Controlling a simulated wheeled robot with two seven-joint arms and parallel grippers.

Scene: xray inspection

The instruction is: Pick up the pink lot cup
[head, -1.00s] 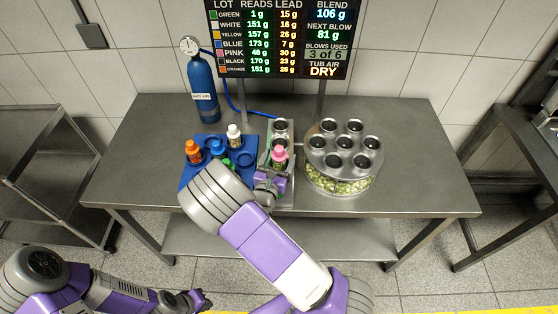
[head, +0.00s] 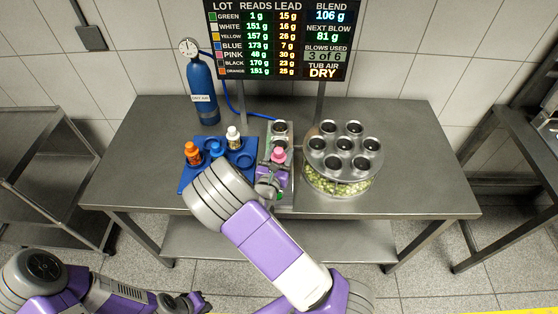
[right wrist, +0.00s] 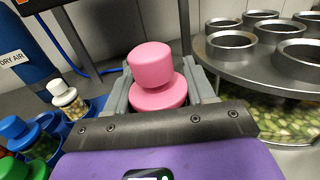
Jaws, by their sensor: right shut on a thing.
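The pink lot cup (head: 279,155) has a pink cap and stands upright at the grey metal stand near the middle of the table. In the right wrist view its pink cap (right wrist: 155,75) rises between my fingers. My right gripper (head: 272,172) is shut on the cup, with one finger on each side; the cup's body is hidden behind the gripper. I cannot tell whether the cup touches the stand. My left gripper (head: 195,302) is low at the bottom left, away from the table; its jaw opening is too small to tell.
A blue tray (head: 247,143) holds orange, blue, white and other capped cups left of my right gripper. A round metal carousel (head: 343,150) with several openings stands to the right. A blue air cylinder (head: 202,95) and a readout board (head: 280,40) are behind.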

